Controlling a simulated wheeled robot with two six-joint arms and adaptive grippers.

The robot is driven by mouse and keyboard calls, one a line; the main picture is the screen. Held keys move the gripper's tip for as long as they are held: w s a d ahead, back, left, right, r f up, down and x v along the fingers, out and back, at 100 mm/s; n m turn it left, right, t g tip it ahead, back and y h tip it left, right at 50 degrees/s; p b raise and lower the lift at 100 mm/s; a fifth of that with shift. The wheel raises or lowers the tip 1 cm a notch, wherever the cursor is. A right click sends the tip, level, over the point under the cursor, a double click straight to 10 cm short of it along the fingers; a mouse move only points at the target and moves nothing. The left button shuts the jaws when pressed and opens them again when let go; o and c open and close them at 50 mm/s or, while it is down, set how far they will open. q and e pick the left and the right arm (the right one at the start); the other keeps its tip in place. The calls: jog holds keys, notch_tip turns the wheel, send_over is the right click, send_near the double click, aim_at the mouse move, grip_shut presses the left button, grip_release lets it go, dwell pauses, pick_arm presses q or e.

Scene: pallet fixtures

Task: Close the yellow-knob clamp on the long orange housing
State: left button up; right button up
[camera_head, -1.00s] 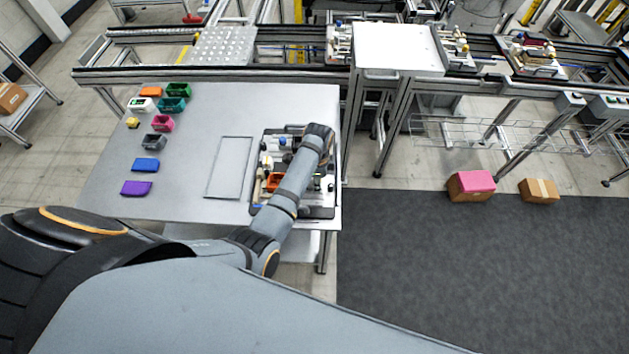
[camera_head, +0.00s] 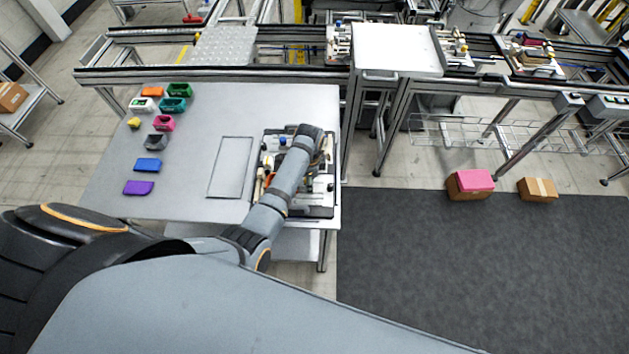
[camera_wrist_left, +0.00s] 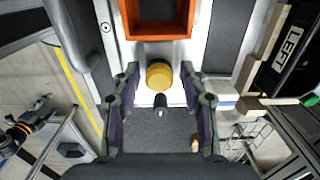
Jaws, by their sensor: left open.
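In the left wrist view, the long orange housing (camera_wrist_left: 125,18) shows at the top as an open box on a light metal fixture. The clamp's yellow knob (camera_wrist_left: 159,76) is just below it, with a dark stub beneath. My left gripper (camera_wrist_left: 159,80) is open, with one dark finger on each side of the knob. I cannot tell whether the fingers touch it. In the head view my left arm reaches over the fixture pallet (camera_head: 318,208) and hides most of the housing, the clamp and the gripper. My right gripper is not in view.
The fixture pallet lies at the right end of the grey table (camera_head: 195,125). Several coloured bins, such as the purple one (camera_head: 139,188), stand on the table's left side. A rectangular outline (camera_head: 231,167) on the table is empty. A conveyor (camera_head: 220,75) runs behind.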

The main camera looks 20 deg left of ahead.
pick_arm(q)
jog(key=shift+a, duration=0.1)
jog(key=shift+r, duration=4)
